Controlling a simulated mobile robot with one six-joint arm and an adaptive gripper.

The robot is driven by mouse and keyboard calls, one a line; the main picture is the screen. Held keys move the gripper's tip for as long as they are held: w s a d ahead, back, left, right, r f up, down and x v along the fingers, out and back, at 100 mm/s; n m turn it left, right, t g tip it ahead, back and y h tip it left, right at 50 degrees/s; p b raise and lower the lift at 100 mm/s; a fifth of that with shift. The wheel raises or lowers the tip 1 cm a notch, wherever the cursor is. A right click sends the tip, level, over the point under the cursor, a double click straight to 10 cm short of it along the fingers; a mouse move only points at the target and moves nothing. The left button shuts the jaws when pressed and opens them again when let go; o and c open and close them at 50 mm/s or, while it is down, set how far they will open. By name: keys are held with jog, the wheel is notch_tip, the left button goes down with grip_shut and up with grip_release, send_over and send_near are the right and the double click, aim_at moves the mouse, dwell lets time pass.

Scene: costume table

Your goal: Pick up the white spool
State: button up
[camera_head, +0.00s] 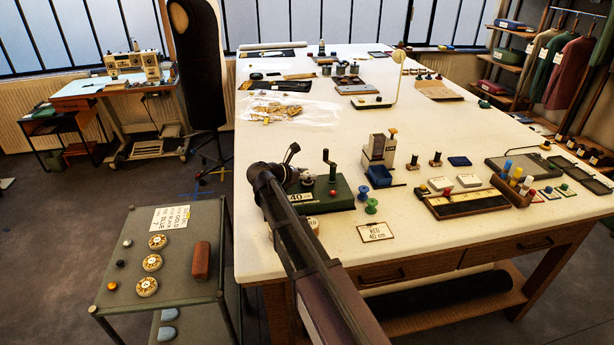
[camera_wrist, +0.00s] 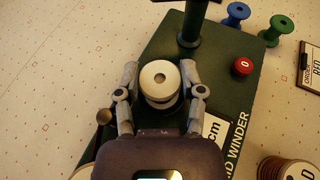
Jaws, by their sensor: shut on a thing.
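The white spool (camera_wrist: 170,86) is between the two fingers of my gripper (camera_wrist: 159,68) in the wrist view, with a finger against each side. My gripper is shut on it. The spool is upright, its round top with a centre hole facing the camera. It is over the dark green base of the winder (camera_wrist: 160,45); I cannot tell whether it still touches what is below it. In the head view my arm reaches to the winder (camera_head: 325,193) at the table's near left, and my gripper largely hides the spool there.
The winder has a crank and a red button (camera_wrist: 242,66). A blue spool (camera_wrist: 237,13) and a green spool (camera_wrist: 276,28) stand to its right. An order card (camera_head: 375,232) lies in front. A grey cart (camera_head: 190,262) with several items stands left of the table (camera_head: 420,130).

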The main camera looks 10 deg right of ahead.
aim_at(308, 174)
jog(key=shift+r, duration=0.1)
notch_tip(308, 174, up, 2)
jog(key=shift+r+p, duration=0.1)
jog(key=shift+p, duration=1)
jog(key=shift+r+p, duration=0.8)
jog(key=shift+p, duration=0.05)
jog(key=s+a, duration=0.3)
jog(key=s, duration=0.4)
jog(key=s+a+p, duration=0.1)
jog(key=s+a, duration=0.3)
jog(key=s, duration=0.3)
jog(key=shift+s+r, duration=0.2)
jog(key=shift+r, duration=0.25)
jog(key=shift+a, duration=0.1)
